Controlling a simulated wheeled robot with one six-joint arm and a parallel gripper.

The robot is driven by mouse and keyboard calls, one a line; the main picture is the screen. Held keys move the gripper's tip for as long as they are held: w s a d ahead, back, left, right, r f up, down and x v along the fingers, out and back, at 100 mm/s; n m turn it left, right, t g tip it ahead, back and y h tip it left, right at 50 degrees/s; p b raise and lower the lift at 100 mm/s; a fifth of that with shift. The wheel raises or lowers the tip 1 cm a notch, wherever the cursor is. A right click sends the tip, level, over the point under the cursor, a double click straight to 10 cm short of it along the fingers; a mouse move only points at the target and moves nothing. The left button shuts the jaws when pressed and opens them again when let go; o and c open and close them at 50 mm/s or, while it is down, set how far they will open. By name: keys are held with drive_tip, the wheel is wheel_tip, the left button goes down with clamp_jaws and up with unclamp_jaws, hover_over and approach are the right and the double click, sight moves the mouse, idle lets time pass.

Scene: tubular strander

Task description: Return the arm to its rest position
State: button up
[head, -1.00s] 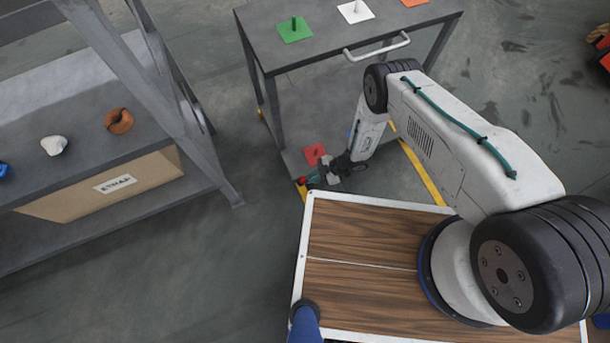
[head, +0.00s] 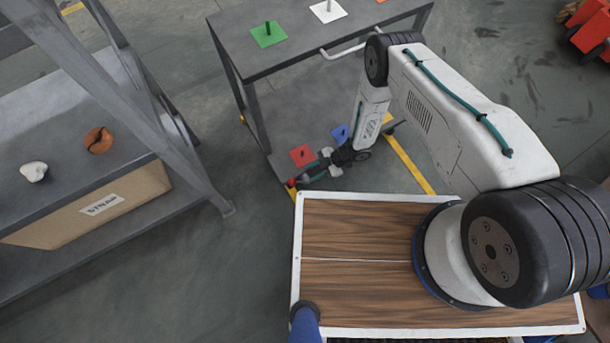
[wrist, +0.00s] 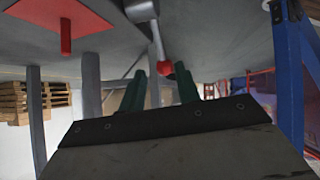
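My arm reaches from its base on my wood-topped deck (head: 350,225) toward the grey cart, bent at the elbow, with its wrist low beyond the deck edge. My gripper (head: 300,180) is near the red square (head: 302,155) on the cart's lower shelf. In the wrist view, the two green fingers of my gripper (wrist: 160,88) stand apart with a gap between them. A grey rod with a red knob (wrist: 164,67) shows in line with that gap; I cannot tell its distance. No object is clearly held.
The cart (head: 300,65) carries green (head: 268,35) and white (head: 328,11) squares with pegs on top. A blue square (head: 340,134) lies on its lower shelf. A grey rack (head: 60,150) stands left, holding a cardboard box (head: 90,208). Floor between rack and deck is clear.

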drive_tip(key=shift+v, duration=0.8)
